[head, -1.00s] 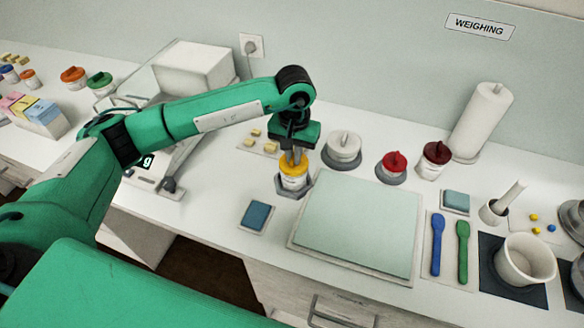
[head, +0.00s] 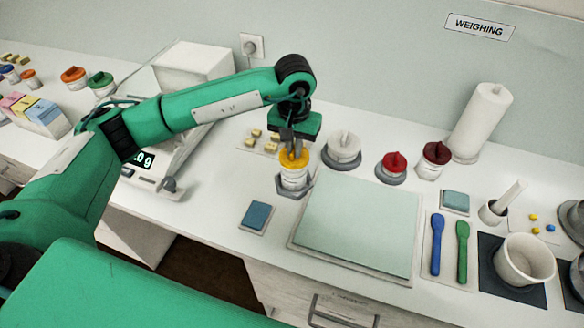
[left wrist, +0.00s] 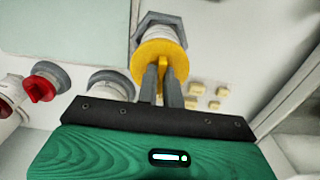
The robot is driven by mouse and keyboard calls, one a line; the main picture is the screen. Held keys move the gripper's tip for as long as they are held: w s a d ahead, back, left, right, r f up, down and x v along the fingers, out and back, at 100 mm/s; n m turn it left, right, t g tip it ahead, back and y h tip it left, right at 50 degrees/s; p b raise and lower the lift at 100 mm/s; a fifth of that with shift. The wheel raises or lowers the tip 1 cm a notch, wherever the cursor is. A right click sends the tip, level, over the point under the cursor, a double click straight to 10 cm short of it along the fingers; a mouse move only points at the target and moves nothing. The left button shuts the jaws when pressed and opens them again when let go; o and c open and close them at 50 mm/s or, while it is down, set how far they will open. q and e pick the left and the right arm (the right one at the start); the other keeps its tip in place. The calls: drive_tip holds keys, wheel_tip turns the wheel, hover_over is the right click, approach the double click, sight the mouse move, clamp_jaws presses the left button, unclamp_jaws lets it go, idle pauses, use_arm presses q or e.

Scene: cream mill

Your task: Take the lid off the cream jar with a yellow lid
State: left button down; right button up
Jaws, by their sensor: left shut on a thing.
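The cream jar (head: 293,178) is white with a label and stands upright in a grey hexagonal holder (head: 292,192) on the bench. Its yellow lid (head: 294,160) is directly above the jar body; I cannot tell whether a gap separates them. My left gripper (head: 293,146) points down from above, shut on the upright fin of the lid. In the left wrist view the yellow lid (left wrist: 158,66) shows with the grey fingers (left wrist: 161,84) closed on its fin, and the hexagonal holder (left wrist: 152,20) beyond. My right gripper is not in view.
A pale mat (head: 355,225) and a blue pad (head: 257,216) lie in front. A scale (head: 150,175) is at left.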

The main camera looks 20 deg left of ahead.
use_arm(q)
drive_tip(key=shift+r, duration=0.1)
drive_tip(key=shift+r, duration=1.4)
